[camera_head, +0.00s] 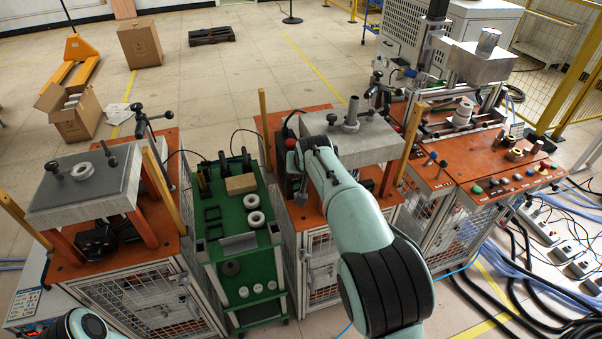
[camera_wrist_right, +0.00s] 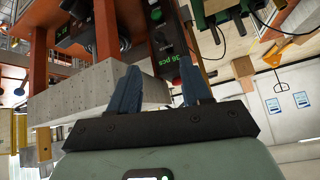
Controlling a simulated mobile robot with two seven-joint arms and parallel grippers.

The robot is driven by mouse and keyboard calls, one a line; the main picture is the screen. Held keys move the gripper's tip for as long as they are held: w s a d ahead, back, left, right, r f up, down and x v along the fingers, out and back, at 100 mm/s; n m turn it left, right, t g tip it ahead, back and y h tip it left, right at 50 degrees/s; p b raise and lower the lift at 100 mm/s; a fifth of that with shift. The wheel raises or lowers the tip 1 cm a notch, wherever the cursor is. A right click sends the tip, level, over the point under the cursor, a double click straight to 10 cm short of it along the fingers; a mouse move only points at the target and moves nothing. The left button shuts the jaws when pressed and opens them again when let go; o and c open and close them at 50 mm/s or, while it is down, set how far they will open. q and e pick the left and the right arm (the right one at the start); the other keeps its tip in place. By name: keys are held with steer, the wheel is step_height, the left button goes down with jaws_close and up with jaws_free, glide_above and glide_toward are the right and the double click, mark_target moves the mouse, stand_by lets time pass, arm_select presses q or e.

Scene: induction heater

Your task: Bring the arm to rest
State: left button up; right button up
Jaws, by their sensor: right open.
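My right arm (camera_head: 365,240) reaches up from the lower right of the head view. Its far end is in front of the middle heater station, overlapping the left side of the grey plate (camera_head: 375,138). The gripper itself is hard to make out there. In the wrist view my right gripper (camera_wrist_right: 157,84) has its two blue fingers spread apart, with nothing held between them. A grey block (camera_wrist_right: 75,108) shows behind and left of the fingers; contact cannot be told. Only a piece of my left arm (camera_head: 82,324) shows at the bottom left, and its gripper is out of view.
A green cart (camera_head: 228,293) with white rings stands left of my right arm. A left heater station (camera_head: 78,188) has a grey plate on orange legs. A right station (camera_head: 480,168) carries buttons. Cables (camera_head: 510,290) lie on the floor at right. Open floor lies behind.

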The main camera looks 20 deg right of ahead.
steer(key=shift+s+r, duration=0.4)
steer(key=shift+r, duration=0.2)
steer(key=s+d+f+g, duration=0.15)
steer(key=s+f, duration=0.35)
steer(key=f, duration=0.6)
steer(key=s+d+f+g, duration=0.15)
steer(key=s+f, duration=0.25)
steer(key=f, duration=0.8)
steer(key=s+d+f+g, duration=0.15)
steer(key=s+f, duration=0.35)
steer(key=f, duration=0.6)
steer(key=s+a+f+g+y, duration=0.1)
steer(key=s+a+f, duration=0.1)
steer(key=s+f, duration=0.45)
steer(key=s+a+f+g+y, duration=0.15)
steer(key=s+f, duration=0.25)
steer(key=s, duration=0.5)
steer(key=s+a+y, duration=0.1)
steer(key=s+a, duration=0.2)
steer(key=s, duration=0.3)
steer(key=s+a+m+g+y, duration=0.1)
steer(key=s+a, duration=0.2)
steer(key=s, duration=0.2)
steer(key=shift+s+a+f+g, duration=0.3)
steer(key=shift+s+a+f, duration=0.05)
steer(key=shift+s+a, duration=0.05)
steer(key=shift+c, duration=0.3)
